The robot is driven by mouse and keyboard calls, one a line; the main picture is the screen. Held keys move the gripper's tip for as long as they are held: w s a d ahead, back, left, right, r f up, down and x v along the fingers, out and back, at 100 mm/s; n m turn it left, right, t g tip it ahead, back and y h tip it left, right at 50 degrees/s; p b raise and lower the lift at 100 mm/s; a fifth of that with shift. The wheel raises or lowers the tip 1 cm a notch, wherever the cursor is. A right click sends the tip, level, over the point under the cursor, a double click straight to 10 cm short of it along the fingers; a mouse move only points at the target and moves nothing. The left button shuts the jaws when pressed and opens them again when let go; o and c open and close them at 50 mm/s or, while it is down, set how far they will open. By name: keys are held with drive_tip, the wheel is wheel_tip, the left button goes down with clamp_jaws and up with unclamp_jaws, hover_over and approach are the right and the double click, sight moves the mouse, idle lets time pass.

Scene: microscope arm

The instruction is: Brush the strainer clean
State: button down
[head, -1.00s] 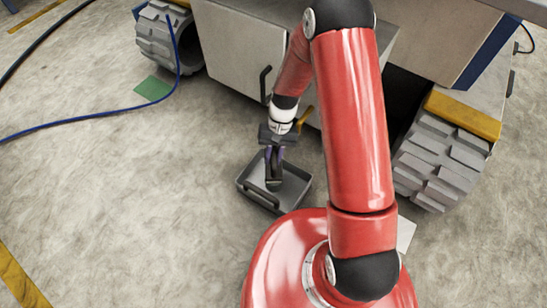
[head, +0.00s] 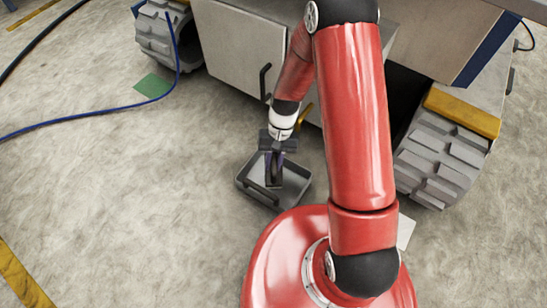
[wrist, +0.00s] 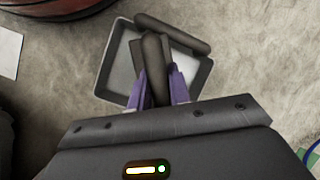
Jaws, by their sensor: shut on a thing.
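My gripper (wrist: 160,90), with purple fingers, is shut on the dark handle of a tool (wrist: 153,62), which looks like the brush. In the head view my gripper (head: 274,158) holds the tool (head: 273,175) steeply over the grey tray (head: 301,190). The tray's rim (wrist: 106,68) also shows in the wrist view. A dark rounded bar (head: 261,197) lies along the tray's near edge, also in the wrist view (wrist: 172,33). I cannot tell whether it is the strainer or a tray handle. The tool's lower end is partly hidden, so contact is unclear.
A wheeled machine with a cabinet door (head: 240,50) and a treaded wheel (head: 440,165) stands behind. A blue cable (head: 90,113) and a green patch (head: 153,87) lie left. A white sheet (head: 405,232) lies right of my base. The floor left of the tray is clear.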

idle(0.3)
drive_tip(key=shift+w+d+f, duration=0.1)
drive_tip(key=shift+w, duration=1.4)
drive_tip(key=shift+s, duration=0.1)
drive_tip(key=shift+s, duration=1.45)
drive_tip(key=shift+w, duration=0.1)
drive_tip(key=shift+w, duration=1.45)
drive_tip(key=shift+s, duration=0.15)
